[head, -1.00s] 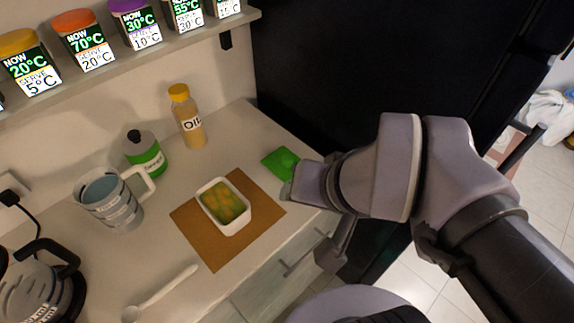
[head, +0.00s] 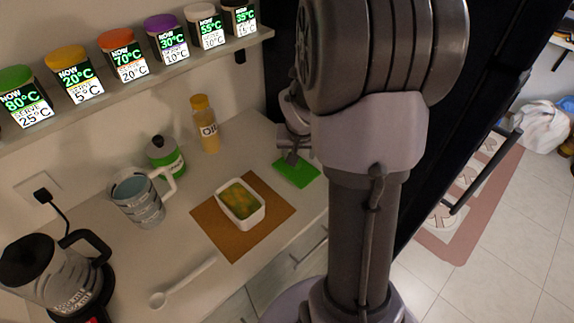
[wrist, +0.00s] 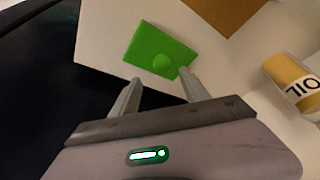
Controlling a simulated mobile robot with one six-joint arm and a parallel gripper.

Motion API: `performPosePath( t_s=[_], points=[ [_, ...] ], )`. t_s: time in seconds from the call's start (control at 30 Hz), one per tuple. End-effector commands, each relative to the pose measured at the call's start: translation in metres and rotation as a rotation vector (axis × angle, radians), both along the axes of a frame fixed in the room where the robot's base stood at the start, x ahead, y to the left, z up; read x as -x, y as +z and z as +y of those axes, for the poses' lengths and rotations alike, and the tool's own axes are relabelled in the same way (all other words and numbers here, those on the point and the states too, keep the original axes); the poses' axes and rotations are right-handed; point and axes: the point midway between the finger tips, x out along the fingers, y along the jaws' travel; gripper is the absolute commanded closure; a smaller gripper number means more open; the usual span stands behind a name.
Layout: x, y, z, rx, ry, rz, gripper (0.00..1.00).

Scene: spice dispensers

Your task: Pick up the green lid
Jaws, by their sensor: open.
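The green lid (head: 297,171) lies flat on the counter near its right end, by the dark fridge side. It is a flat green rectangle, and the wrist view (wrist: 155,50) shows a round knob on it. My gripper (wrist: 158,86) is open and empty, with its two fingers pointing at the lid's near edge and the knob between and beyond the tips. In the head view my gripper (head: 291,157) is above the lid's far left corner, partly hidden by my arm. I cannot tell the exact height of the fingertips above the lid.
A white dish (head: 262,212) with food stands on a brown mat (head: 231,243) left of the lid. A spice shelf (head: 130,85) is above.

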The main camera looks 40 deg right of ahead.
Motion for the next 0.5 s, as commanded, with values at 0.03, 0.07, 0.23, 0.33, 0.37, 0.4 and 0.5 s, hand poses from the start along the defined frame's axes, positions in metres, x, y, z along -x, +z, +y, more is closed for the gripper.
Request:
performPosePath(
  t_s=[0.03, 0.07, 0.23, 0.33, 0.37, 0.4, 0.5],
  points=[
    [-0.001, -0.005, -0.001, 0.000, 0.000, 0.000, 0.46],
    [-0.002, -0.006, -0.001, 0.001, 0.000, -0.001, 0.46],
    [-0.007, -0.034, -0.001, -0.001, 0.000, 0.002, 0.46],
    [-0.013, -0.052, -0.006, -0.001, 0.000, 0.001, 0.46],
    [-0.015, -0.055, -0.006, -0.001, 0.000, 0.001, 0.46],
    [-0.015, -0.057, -0.007, -0.001, 0.000, 0.001, 0.46],
    [-0.016, -0.054, -0.007, 0.000, 0.000, 0.000, 0.46]
  ],
)
